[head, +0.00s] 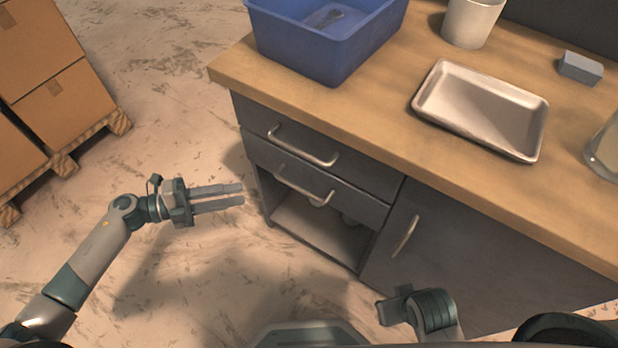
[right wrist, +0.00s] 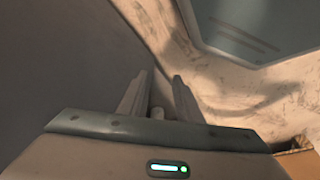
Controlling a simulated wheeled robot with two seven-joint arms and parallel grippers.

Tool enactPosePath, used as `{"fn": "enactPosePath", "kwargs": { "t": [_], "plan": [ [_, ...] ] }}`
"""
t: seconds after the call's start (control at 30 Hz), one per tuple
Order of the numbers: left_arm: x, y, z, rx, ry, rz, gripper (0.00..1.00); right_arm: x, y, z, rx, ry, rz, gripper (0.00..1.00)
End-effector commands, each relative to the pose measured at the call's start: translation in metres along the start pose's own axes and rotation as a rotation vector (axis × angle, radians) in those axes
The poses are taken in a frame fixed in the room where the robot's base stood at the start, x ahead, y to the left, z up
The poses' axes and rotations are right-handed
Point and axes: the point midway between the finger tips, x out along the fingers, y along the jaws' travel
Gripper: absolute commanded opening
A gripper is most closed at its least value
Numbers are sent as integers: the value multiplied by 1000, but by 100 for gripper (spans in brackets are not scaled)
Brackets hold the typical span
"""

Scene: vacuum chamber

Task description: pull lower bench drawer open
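The bench has two grey drawers on its left side, one above the other. The lower bench drawer (head: 350,203) looks shut, its front roughly in line with the upper one. Its metal bar handle (head: 305,188) is bare. My left gripper (head: 241,194) is left of the drawer, apart from the handle, with its two fingers parallel and a narrow empty gap between them. My right gripper is low in front of the cabinet door in the head view, its fingers mostly hidden there. In the right wrist view the right gripper (right wrist: 160,75) has its fingers apart, with nothing between them.
The upper drawer (head: 350,170) has a similar handle. Below the drawers is an open shelf (head: 315,228) with small pale items. A door handle (head: 405,235) is to the right. A blue bin (head: 335,65) and metal tray (head: 482,140) stand on top. Boxes (head: 65,100) sit far left.

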Motion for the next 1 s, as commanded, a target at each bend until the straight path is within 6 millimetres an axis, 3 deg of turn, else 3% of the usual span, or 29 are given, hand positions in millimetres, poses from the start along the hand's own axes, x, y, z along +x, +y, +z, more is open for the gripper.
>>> {"fn": "enactPosePath", "kwargs": {
  "t": [0.17,0.57,0.77,1.0],
  "plan": [
    [-5,4,-8,41,58,47,28,-9,1,4,1,-10,1,32],
    [-2,3,-8,39,57,44,28,-8,1,3,1,-10,1,32],
    [11,3,-9,38,58,44,28,-4,1,3,0,-10,1,32],
    [46,4,-11,39,58,42,28,4,1,0,0,-6,1,32]
  ]
}}
